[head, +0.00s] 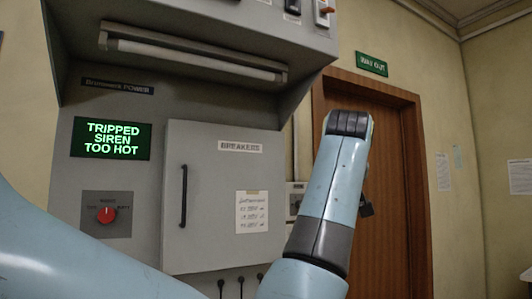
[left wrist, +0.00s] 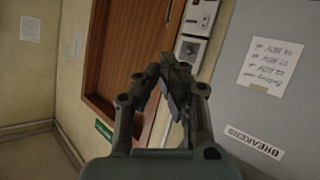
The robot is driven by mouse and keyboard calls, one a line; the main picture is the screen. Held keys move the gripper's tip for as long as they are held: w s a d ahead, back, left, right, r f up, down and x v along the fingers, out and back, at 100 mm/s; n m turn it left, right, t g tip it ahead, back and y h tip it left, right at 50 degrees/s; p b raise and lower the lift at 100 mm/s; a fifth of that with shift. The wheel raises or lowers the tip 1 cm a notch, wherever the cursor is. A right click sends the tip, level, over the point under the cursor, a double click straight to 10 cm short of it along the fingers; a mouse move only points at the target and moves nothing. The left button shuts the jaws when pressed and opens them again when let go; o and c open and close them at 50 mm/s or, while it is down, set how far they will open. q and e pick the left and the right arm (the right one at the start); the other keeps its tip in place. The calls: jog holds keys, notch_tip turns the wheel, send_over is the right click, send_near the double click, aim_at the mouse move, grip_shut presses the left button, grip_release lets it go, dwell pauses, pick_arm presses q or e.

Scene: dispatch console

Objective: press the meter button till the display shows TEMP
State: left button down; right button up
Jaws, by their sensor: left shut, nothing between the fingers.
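A small pale meter-like box (head: 296,194) is on the wall between the grey cabinet and the wooden door, partly hidden by my left arm in the head view. In the left wrist view the pale box (left wrist: 191,50) shows a dark round part, just beyond my fingertips. Its display reading and button cannot be made out. My left gripper (left wrist: 176,68) is shut and empty, pointing toward the wall by the box; whether it touches cannot be told. It is hidden in the head view. My right gripper is in neither view.
The cabinet has a closed BREAKERS door (head: 212,215) with a handle and a paper note (head: 252,212). A green screen (head: 111,139) reads TRIPPED SIREN TOO HOT. Below it is a red knob (head: 107,214).

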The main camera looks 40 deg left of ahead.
pick_arm(q)
jog(key=s+d+r+n+t+y+p, duration=0.1)
jog(key=s+r+n, duration=0.15)
jog(key=r, duration=1.25)
jog(key=s+r+n+t+y+p, duration=0.15)
jog(key=s+r, duration=0.25)
jog(key=r, duration=1.1)
jog(key=s+r+n+t+y, duration=0.1)
jog(key=s+r+n, duration=0.1)
jog(key=s+r, duration=0.5)
jog(key=s+d+r+n+y, duration=0.1)
jog(key=s+r+n, duration=0.1)
jog(key=s+r, duration=0.5)
notch_tip(320, 180, up, 6)
jog(key=shift+s+d+f+n+t+p, duration=0.1)
jog(key=shift+s+d+n+t+p, duration=0.2)
jog(key=shift+s+n+t, duration=0.1)
jog(key=shift+w+a, duration=0.1)
jog(key=shift+a, duration=0.1)
jog(key=w+a+p, duration=0.1)
jog(key=w+a, duration=0.2)
jog(key=a, duration=0.5)
jog(key=shift+w, duration=0.2)
jog(key=shift+w+a+p, duration=0.1)
jog(key=shift+a+p, duration=0.2)
jog(key=shift+a, duration=0.1)
